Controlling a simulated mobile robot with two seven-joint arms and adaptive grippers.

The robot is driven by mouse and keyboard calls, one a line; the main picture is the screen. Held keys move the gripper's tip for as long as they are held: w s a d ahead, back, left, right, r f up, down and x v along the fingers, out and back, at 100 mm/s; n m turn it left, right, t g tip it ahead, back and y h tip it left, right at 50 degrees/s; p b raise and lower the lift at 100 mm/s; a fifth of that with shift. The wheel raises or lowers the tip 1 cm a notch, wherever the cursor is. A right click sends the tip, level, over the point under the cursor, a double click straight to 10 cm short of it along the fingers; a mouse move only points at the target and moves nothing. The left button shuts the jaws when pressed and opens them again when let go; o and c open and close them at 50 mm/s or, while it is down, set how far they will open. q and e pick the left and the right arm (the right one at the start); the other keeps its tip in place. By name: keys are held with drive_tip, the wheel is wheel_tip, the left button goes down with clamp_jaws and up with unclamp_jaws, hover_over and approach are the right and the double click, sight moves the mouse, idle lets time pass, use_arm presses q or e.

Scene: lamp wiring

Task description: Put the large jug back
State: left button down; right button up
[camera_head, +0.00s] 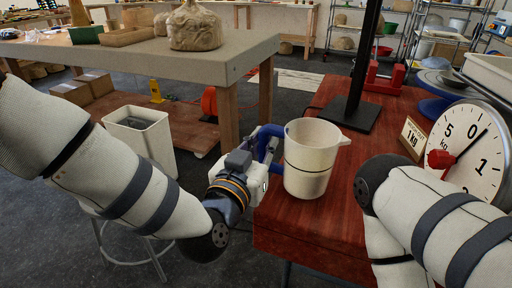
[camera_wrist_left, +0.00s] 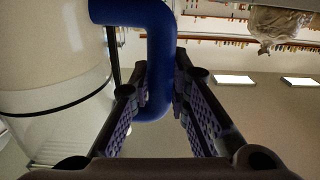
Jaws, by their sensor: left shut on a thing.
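The large jug (camera_head: 311,165) is cream with a dark line round it, a spout on the right and a blue handle (camera_head: 269,140) on the left. It is upright at the near left part of the red-brown table (camera_head: 330,225); I cannot tell whether its base touches the top. My left gripper (camera_head: 258,150) comes from the left and is shut on the handle. In the left wrist view the handle (camera_wrist_left: 160,50) passes between the fingers, with the jug's wall (camera_wrist_left: 50,70) at the left. My right arm shows at the right, but its gripper is out of sight.
A black stand (camera_head: 350,112) rises behind the jug. A dial scale (camera_head: 475,150) and a small sign (camera_head: 413,138) stand at the right. A red object (camera_head: 383,80) is farther back. A workbench (camera_head: 130,55) and a pale bin (camera_head: 145,140) are at the left.

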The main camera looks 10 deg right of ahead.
use_arm(q)
drive_tip(key=shift+f, duration=0.95)
drive_tip(key=shift+s+r, duration=0.45)
drive_tip(key=shift+r, duration=0.05)
drive_tip(key=shift+w+f, duration=0.1)
drive_tip(key=c, duration=1.9)
unclamp_jaws()
drive_tip(key=shift+f, duration=0.2)
drive_tip(key=o, duration=0.4)
drive_tip(key=shift+r, duration=0.1)
use_arm(e)
drive_tip(key=shift+s+f, duration=0.4)
drive_tip(key=shift+s, duration=0.2)
